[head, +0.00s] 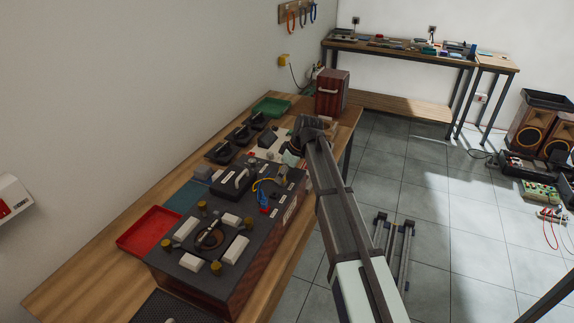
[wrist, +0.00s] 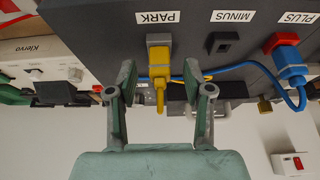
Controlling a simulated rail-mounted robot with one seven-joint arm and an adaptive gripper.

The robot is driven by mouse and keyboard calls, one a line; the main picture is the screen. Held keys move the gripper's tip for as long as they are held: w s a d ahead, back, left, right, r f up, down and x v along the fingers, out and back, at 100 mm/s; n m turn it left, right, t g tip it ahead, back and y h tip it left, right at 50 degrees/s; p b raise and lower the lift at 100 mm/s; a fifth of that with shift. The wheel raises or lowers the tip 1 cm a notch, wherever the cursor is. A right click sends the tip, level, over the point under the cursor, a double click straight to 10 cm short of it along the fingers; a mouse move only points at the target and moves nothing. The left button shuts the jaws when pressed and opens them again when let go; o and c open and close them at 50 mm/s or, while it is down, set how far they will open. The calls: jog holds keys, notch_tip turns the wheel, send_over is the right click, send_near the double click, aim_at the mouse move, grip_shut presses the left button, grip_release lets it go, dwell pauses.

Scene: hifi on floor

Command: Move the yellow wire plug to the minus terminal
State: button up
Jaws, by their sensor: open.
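In the wrist view the yellow wire plug (wrist: 159,65) sits in the grey socket under the PARK label. The minus terminal (wrist: 222,43), a dark socket under the MINUS label, is empty and to the right of the plug. My gripper (wrist: 159,84) is open, with one finger on each side of the yellow plug. Whether either finger touches the plug cannot be told. In the head view my arm reaches over the far end of the dark device (head: 168,262), and its fingers are hard to make out.
A blue plug (wrist: 290,62) is in the red plus terminal (wrist: 281,41), right of minus. Its blue wire (wrist: 237,67) runs left behind my right finger. A white Klervo box (wrist: 42,62) is at the left. A red tray (head: 150,232) and green tray (head: 271,107) are on the bench.

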jog(key=shift+a+f, duration=0.15)
jog(key=shift+f, duration=0.2)
grip_shut()
jog(key=shift+r+p, duration=0.35)
jog(key=shift+r, duration=0.4)
dwell(1.2)
jog(key=shift+r+p, duration=0.75)
jog(key=shift+r, duration=0.8)
